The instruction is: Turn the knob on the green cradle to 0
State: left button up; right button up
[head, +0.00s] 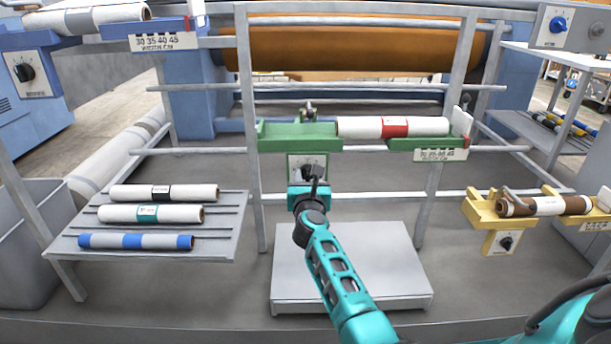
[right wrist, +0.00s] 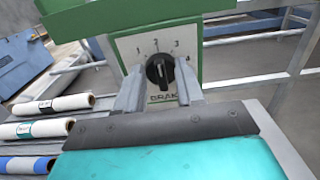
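The green cradle (head: 300,143) is mounted on the frame in the middle of the head view and carries a white roll (head: 365,127) with a red band. Below its left part hangs a pale dial plate (head: 296,161), largely covered by my right gripper (head: 312,176) there. In the right wrist view the black knob (right wrist: 160,70) sits on the dial plate, with 1 to 4 readable around it and BRAKE lettering partly hidden below. My right gripper's fingers (right wrist: 159,92) are apart, one at each side of the knob; contact cannot be told. My left gripper is out of view.
A rack (head: 215,238) with several rolls stands at left. A yellow cradle (head: 488,212) with a brown-ended roll and its own knob (head: 505,243) is at right. A blue machine (head: 28,75) with a black knob is far left. A grey platform (head: 290,270) lies below.

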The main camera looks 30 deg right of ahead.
jog(key=shift+s, duration=0.1)
jog(key=shift+c, duration=0.2)
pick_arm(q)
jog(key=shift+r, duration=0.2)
pick_arm(e)
grip_shut()
